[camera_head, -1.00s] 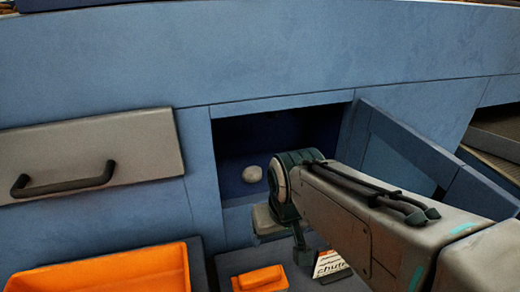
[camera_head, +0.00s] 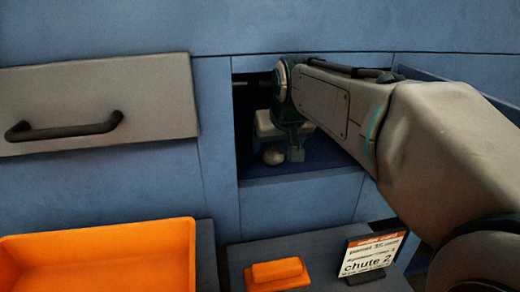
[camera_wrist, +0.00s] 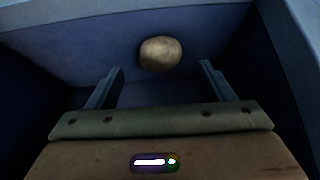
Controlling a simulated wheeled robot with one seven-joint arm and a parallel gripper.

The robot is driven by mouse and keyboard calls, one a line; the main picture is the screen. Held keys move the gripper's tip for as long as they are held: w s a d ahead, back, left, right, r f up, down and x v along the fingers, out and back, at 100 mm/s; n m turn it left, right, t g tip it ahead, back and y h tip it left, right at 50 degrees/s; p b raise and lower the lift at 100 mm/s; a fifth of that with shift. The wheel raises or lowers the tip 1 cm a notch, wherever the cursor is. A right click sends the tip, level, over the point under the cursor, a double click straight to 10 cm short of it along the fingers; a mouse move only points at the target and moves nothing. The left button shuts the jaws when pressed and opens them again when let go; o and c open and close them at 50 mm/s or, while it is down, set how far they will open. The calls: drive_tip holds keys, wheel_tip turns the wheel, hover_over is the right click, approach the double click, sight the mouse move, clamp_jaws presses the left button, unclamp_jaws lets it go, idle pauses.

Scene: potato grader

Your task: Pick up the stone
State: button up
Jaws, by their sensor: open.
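The stone (camera_head: 273,155) is a small, pale, rounded lump on the dark blue floor of the square opening in the machine. In the wrist view the stone (camera_wrist: 160,53) shows ahead of my gripper (camera_wrist: 162,70), roughly centred between the two fingertips and seemingly just past them. My gripper (camera_head: 284,156) is inside the opening, open and empty, close to the stone. I cannot tell whether a finger touches it. My arm hides the upper right of the opening.
The opening's walls and front sill (camera_head: 300,170) are close around my gripper. A blue flap (camera_head: 440,85) stands open at the right. Below are an orange tray (camera_head: 100,235), an orange block (camera_head: 277,270) and a "chute 2" sign (camera_head: 370,255). A grey panel with a handle (camera_head: 65,125) is left.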

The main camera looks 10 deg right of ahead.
sight(275, 151)
drive_tip(key=x, duration=0.4)
drive_tip(key=shift+s, duration=0.15)
drive_tip(key=c, duration=1.1)
drive_tip(key=shift+r, duration=0.15)
